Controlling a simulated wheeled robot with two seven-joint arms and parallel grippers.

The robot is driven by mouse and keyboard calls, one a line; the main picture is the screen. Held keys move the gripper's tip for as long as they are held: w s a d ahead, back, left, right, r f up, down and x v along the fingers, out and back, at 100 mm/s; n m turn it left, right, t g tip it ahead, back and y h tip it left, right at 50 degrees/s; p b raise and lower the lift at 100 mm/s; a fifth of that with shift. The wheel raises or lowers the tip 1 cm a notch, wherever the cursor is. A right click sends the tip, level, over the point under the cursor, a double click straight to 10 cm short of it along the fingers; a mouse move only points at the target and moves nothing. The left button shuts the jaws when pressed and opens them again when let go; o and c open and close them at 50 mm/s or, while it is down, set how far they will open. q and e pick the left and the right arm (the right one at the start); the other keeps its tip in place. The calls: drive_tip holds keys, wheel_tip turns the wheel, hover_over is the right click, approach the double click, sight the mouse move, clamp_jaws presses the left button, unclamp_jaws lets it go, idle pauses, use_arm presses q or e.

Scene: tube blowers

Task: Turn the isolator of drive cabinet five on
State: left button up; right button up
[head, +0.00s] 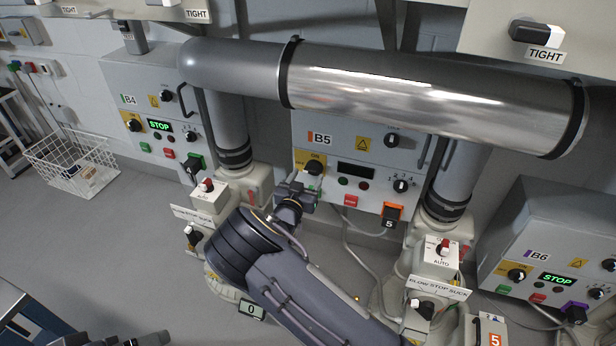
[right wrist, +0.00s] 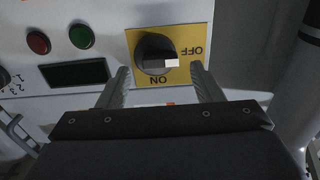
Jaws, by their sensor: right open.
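Drive cabinet B5 (head: 372,142) stands in the middle of the head view, its display (head: 355,171) dark. Its isolator (head: 314,168) is a black rotary knob on a yellow plate, partly behind my right gripper (head: 297,186). In the right wrist view, the isolator knob (right wrist: 152,56) appears upside down, its handle lying level with the pale tip towards OFF; ON is below. My right gripper (right wrist: 160,68) is open, with one finger on each side of the knob; contact cannot be told. My left gripper (head: 140,339) shows only in part at the bottom edge.
A large metal pipe (head: 430,88) crosses above B5. Cabinet B4 (head: 140,100) at left and cabinet B6 (head: 545,245) at right have lit STOP displays. White selector boxes (head: 440,250) stand near the pipes. A wire basket (head: 70,160) sits on the open floor at left.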

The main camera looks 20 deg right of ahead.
drive_tip(key=shift+x, duration=0.9)
drive_tip(key=c, duration=1)
drive_tip(key=shift+f+m+b, duration=0.15)
drive_tip(key=shift+m+b, duration=0.45)
drive_tip(key=shift+b, duration=0.35)
drive_tip(key=m+b, duration=0.4)
drive_tip(key=b, duration=0.1)
drive_tip(key=m+b, duration=0.4)
drive_tip(key=b, duration=0.1)
drive_tip(key=m+b, duration=0.5)
drive_tip(key=shift+s+d, duration=0.25)
drive_tip(key=shift+d, duration=0.15)
drive_tip(key=shift+m+b, duration=0.55)
drive_tip(key=shift+m, duration=0.25)
drive_tip(key=shift+m+b, duration=0.4)
drive_tip(key=shift+m, duration=0.7)
